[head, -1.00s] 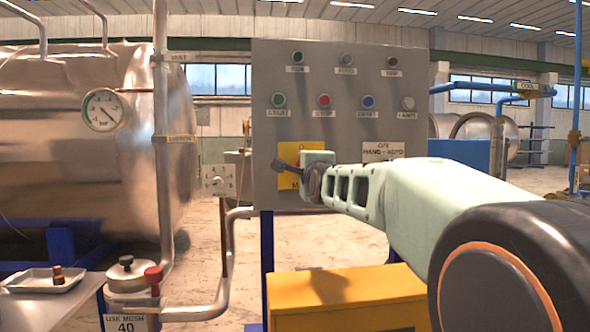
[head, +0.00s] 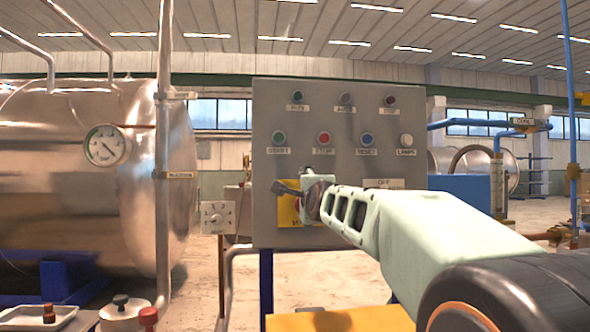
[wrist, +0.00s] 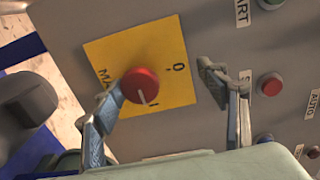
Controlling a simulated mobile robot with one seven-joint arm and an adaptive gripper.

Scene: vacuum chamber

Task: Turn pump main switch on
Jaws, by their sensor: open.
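The pump main switch is a red round knob (wrist: 139,86) with a white line, on a yellow plate (wrist: 165,52) marked 0 and I. In the wrist view the white line points down the picture, roughly toward the I mark. My gripper (wrist: 160,78) is open, its fingers on either side of the knob. The left finger lies very close to or against the knob; the right finger stands clear of it. In the head view my gripper (head: 288,190) is in front of the yellow plate (head: 287,212) and hides most of the knob.
The grey control panel (head: 262,150) carries several lamps and buttons above the switch, including a red stop button (head: 324,138). A small box with a dial (head: 214,217) and a vertical pipe (head: 164,210) stand left. A yellow cabinet (head: 345,321) is below.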

